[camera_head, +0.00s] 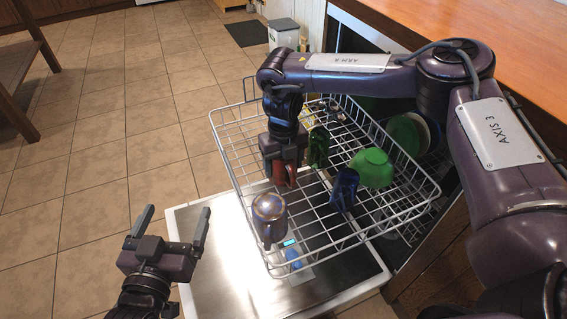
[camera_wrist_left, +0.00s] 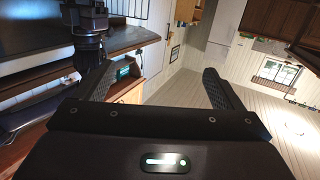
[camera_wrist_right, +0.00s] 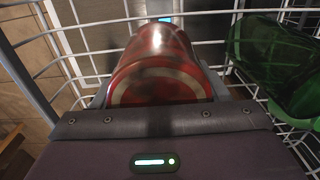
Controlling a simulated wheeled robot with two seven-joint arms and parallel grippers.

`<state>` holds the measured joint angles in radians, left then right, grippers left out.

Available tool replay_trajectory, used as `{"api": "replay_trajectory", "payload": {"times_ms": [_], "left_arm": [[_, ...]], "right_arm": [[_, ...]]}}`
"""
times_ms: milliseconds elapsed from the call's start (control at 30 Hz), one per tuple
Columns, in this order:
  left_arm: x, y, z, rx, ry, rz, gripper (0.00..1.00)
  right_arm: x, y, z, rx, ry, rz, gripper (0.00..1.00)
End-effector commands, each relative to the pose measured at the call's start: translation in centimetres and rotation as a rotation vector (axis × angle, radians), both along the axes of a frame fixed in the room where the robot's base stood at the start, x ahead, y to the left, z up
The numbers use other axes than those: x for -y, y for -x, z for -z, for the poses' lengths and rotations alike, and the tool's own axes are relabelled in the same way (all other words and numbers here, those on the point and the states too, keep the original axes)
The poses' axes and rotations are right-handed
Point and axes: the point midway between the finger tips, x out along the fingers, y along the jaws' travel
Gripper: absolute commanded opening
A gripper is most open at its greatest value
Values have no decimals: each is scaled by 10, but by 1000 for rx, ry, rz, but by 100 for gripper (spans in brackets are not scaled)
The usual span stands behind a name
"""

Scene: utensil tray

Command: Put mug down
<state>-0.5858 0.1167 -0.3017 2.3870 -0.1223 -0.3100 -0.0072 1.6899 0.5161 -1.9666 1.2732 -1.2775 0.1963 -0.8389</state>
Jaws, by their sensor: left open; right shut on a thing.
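A red mug (camera_head: 284,176) is in my right gripper (camera_head: 284,172), over the left part of the white wire dish rack (camera_head: 235,172). In the right wrist view the red mug (camera_wrist_right: 158,68) lies between the two fingers, its round ringed end facing the camera. Part of it is hidden by the gripper in the head view. I cannot tell whether it touches the rack wires. My left gripper (camera_head: 174,216) is open and empty, left of the rack; the left wrist view shows nothing between its fingers.
In the rack are a shiny greyish mug (camera_head: 268,210) at the front left, a blue glass (camera_head: 343,188), a green bowl (camera_head: 372,168) and a green glass (camera_head: 318,146). Plates (camera_head: 404,134) stand at its right. A wooden counter (camera_head: 480,40) borders the right; tiled floor is open at left.

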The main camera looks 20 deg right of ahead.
Motion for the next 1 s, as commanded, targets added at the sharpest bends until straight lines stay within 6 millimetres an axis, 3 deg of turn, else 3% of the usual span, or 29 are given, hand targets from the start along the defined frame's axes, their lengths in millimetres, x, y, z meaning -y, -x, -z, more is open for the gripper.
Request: {"api": "replay_trajectory", "payload": {"times_ms": [200,233,400,767,1000], "left_arm": [[0,0,1,-6,-3,0,89],[0,0,2,-8,-4,0,89],[0,0,2,-8,-4,0,89],[0,0,0,-5,-2,1,89],[-1,14,46,-201,-81,11,89]], "right_arm": [[0,0,2,1,-1,1,32],[0,0,2,0,0,0,71],[0,0,2,0,0,0,90],[0,0,-3,0,0,0,90],[0,0,-24,2,-1,0,90]]}}
